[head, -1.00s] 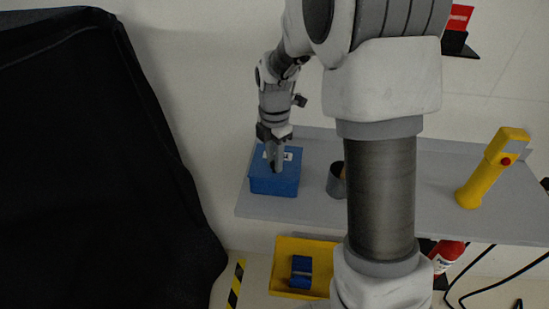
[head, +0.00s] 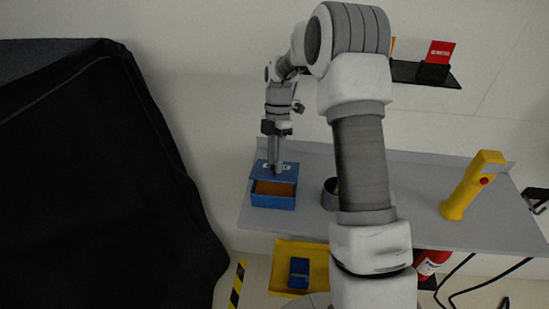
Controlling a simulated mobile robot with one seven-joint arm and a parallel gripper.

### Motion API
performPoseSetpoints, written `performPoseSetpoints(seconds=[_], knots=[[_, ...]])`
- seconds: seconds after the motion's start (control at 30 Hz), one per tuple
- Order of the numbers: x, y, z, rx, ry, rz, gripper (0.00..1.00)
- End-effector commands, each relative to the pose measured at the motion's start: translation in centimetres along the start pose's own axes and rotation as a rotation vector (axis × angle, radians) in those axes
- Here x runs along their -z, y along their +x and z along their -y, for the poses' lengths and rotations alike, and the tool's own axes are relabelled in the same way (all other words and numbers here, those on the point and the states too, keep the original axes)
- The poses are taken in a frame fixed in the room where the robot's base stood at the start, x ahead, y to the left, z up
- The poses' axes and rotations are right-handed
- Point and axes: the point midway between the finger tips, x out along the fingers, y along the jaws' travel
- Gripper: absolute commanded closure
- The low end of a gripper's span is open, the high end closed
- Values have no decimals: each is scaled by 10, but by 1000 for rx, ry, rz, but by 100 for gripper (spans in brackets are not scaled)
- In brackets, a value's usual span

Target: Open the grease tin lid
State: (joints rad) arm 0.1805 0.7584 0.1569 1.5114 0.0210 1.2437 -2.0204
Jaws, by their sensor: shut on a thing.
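The blue grease tin (head: 273,202) stands on the left part of the grey shelf, and its orange-brown inside shows at the front. Its blue lid (head: 290,176), with a white label, is raised at the front and lies toward the back of the tin. My gripper (head: 277,171) points down at the lid and is shut on it. The fingertips are small here, and the exact grip on the lid's edge is hard to see.
The grey shelf (head: 420,205) also holds a dark cup (head: 329,194), partly behind my arm, and a yellow handheld device (head: 470,188). A yellow tray (head: 283,279) with a blue object (head: 299,272) is below. A black-covered cart (head: 90,190) fills the left.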

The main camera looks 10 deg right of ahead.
Motion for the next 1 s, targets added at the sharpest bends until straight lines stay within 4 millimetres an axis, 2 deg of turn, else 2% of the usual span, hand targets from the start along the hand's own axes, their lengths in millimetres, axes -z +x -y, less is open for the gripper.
performPoseSetpoints(seconds=[0.4, 0.43, 0.57, 0.87, 1.0], knots=[[-1, -3, -1, 8, 0, -11, 100], [-1, -3, -1, 8, 0, -11, 66], [-1, -2, -1, 8, 0, -11, 42], [-1, -3, -1, 9, 0, -11, 41], [-2, -15, -2, 6, 0, -10, 41]])
